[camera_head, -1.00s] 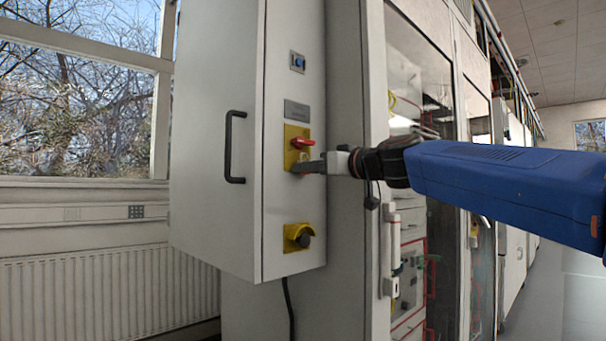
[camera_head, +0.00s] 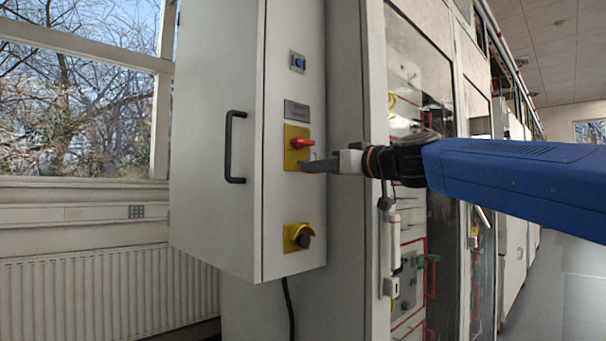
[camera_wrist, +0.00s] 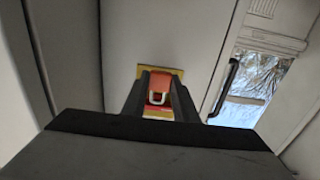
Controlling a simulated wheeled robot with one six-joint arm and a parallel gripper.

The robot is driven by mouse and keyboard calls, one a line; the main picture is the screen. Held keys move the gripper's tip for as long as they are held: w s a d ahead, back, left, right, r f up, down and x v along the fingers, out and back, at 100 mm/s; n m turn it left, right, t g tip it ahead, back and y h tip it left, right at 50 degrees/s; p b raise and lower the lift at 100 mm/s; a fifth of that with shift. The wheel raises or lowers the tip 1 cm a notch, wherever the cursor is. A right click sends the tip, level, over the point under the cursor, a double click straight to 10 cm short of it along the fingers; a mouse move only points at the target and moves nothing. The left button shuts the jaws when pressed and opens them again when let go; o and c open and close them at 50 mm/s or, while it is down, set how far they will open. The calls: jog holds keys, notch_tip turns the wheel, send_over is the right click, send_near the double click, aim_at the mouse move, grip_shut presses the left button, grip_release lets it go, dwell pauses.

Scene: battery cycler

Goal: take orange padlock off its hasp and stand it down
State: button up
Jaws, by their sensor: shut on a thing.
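My gripper (camera_head: 306,166) reaches in from the right, in front of the lower part of the yellow switch plate (camera_head: 292,159) on the grey cabinet. In the head view the padlock is hidden by the fingers. A red switch handle (camera_head: 303,142) sits just above the fingers. The hasp cannot be made out, nor whether the shackle is clear of it.
Below the plate is a yellow-backed black knob (camera_head: 304,240); above are a grey label plate (camera_head: 297,109) and a blue button (camera_head: 298,62). A black door handle (camera_head: 233,146) sticks out at left. Open racks with cables stand at right.

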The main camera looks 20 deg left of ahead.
jog(key=shift+v, duration=1.7)
jog(key=shift+x, duration=1.75)
